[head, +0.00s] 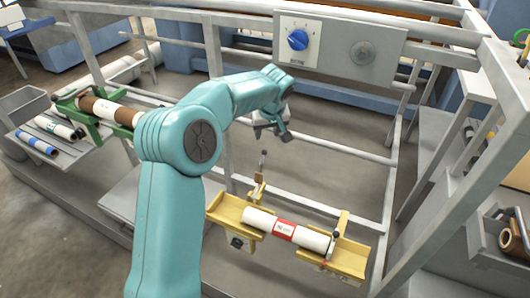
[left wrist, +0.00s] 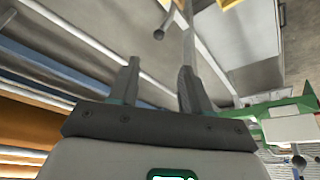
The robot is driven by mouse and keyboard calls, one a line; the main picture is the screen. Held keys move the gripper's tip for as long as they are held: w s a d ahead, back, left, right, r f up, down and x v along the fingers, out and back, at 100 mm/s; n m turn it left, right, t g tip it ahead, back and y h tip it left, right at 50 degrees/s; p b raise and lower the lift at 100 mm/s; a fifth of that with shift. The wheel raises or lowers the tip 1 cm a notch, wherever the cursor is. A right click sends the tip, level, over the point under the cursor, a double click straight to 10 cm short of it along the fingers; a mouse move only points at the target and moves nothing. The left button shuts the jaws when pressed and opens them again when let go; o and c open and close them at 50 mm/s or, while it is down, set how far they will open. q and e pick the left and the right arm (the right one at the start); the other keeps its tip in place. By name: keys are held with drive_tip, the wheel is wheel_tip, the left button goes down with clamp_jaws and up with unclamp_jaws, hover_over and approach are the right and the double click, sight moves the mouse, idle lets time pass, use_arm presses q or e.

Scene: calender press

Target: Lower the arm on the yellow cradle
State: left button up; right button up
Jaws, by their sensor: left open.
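The yellow cradle (head: 225,209) sits low in the middle of the head view and holds a white roll (head: 261,219) with a red label. At its left back, a yellow arm (head: 258,188) stands upright and ends in a grey rod with a dark tip (head: 263,158). My left gripper (head: 273,134) is open and empty, a little above and apart from that tip. In the left wrist view both fingers (left wrist: 158,72) stand apart with nothing between them. A dark-ended rod (left wrist: 159,34) shows beyond them, with a bit of yellow at the top edge. My right gripper is not in view.
A panel with a blue knob (head: 298,40) hangs on the grey frame behind. A green cradle (head: 88,122) with a brown and white roll is at the left, beside a shelf of smaller rolls (head: 58,128). Grey rails (head: 387,200) stand right of the yellow cradle.

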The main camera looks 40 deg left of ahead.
sight(264, 151)
use_arm(q)
drive_tip(key=b+x, duration=0.1)
drive_tip(key=x, duration=1.3)
drive_tip(key=shift+f, duration=0.45)
clamp_jaws()
